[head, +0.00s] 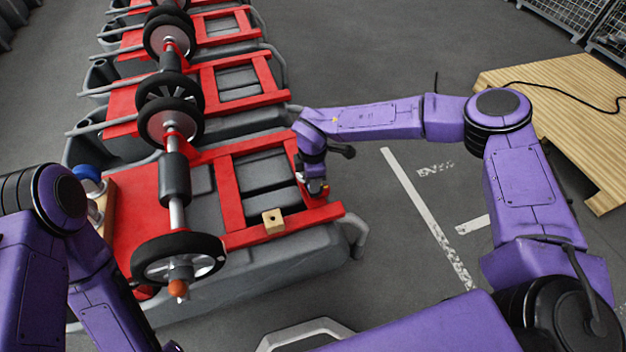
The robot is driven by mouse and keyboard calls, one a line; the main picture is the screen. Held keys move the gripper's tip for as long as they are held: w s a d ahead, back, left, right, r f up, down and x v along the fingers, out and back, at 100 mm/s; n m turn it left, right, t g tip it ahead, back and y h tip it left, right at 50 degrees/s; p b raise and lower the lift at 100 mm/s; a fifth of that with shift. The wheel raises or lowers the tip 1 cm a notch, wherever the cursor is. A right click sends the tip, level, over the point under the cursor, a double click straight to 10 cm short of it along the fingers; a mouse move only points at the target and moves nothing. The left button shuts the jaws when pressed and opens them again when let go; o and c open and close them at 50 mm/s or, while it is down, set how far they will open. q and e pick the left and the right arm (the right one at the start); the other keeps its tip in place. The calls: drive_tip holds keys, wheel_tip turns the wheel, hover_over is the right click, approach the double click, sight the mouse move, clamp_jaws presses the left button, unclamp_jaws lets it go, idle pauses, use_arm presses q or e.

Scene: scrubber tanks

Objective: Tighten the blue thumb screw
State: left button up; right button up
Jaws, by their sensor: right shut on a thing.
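My right gripper (316,189) points down at the right edge of the nearest red frame (232,197). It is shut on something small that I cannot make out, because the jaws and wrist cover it. I do not clearly see a blue thumb screw at the gripper. A rounded blue thing (87,173) shows at the left, partly behind my left arm; I cannot tell whether it is the screw. My left arm runs down past the bottom edge, and its gripper is out of view.
A small wooden block with a hole (273,221) sits on the red frame. A black wheel (180,259) stands left of it on a long axle. More grey tanks with red frames stretch behind.

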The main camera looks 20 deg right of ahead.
drive_tip(key=shift+w+a+r+m, duration=0.1)
drive_tip(key=shift+w+r+m, duration=0.2)
drive_tip(key=shift+m, duration=0.4)
drive_tip(key=o, duration=1.1)
drive_tip(key=shift+s, duration=0.15)
drive_tip(key=shift+c, duration=0.2)
